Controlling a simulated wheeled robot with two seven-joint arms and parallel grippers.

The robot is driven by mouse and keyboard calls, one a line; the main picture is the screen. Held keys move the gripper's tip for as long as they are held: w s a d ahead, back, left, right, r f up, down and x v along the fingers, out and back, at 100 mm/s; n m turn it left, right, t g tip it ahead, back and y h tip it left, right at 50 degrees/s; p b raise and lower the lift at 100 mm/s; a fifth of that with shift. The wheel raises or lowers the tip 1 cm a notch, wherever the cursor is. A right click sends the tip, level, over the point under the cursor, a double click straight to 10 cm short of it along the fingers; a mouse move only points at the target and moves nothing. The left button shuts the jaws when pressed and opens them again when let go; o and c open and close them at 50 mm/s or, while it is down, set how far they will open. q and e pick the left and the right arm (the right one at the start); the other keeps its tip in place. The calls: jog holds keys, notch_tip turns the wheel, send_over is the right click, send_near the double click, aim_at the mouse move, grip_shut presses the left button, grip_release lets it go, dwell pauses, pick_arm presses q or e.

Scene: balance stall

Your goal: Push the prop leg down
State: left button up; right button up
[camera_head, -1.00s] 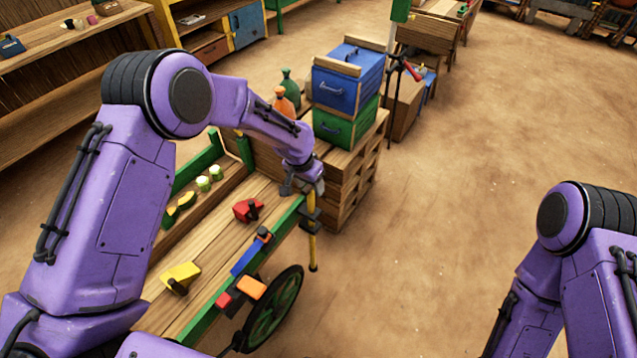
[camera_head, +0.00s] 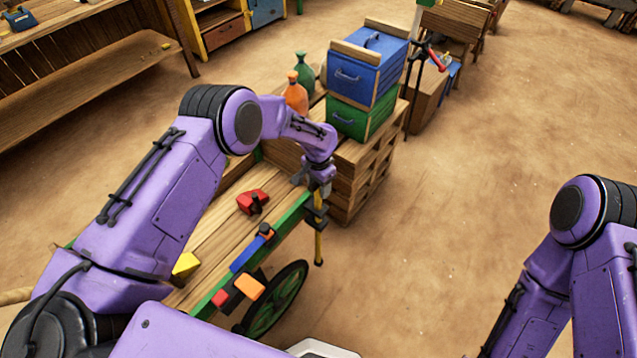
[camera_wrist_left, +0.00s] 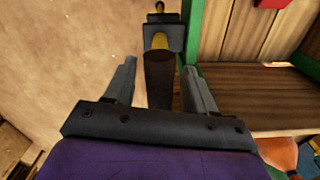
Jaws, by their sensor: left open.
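The prop leg (camera_head: 318,242) is a yellow upright pole at the far right corner of the green-edged cart (camera_head: 292,212), passing through a dark bracket (camera_head: 315,214). Its lower end is near the ground; I cannot tell whether it touches. My left gripper (camera_head: 316,188) is above the leg's top, pointing down. In the left wrist view the open fingers (camera_wrist_left: 157,70) stand on either side of a dark brown round-ended grip (camera_wrist_left: 160,75), with yellow pole beyond it. Contact with the fingers cannot be told. My right arm shows at the right, but its gripper is out of frame.
The cart carries a red block (camera_head: 252,201) and a yellow block (camera_head: 186,264). A green wheel (camera_head: 276,302) is at its side. A blue box (camera_head: 365,72) on a green box (camera_head: 362,118) stands on stacked wood behind the gripper. The dirt floor on the right is open.

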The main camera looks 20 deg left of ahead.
aim_at(318, 205)
pick_arm(q)
jog(key=shift+s+r, duration=0.1)
jog(key=shift+s, duration=0.05)
grip_shut()
notch_tip(318, 205, down, 11)
jog(key=b, duration=1)
jog(key=shift+s+r, duration=0.1)
jog(key=shift+r, duration=0.15)
grip_release()
jog(key=shift+f, duration=0.1)
notch_tip(318, 205, up, 11)
jog(key=shift+f, duration=0.2)
jog(key=shift+d, duration=0.1)
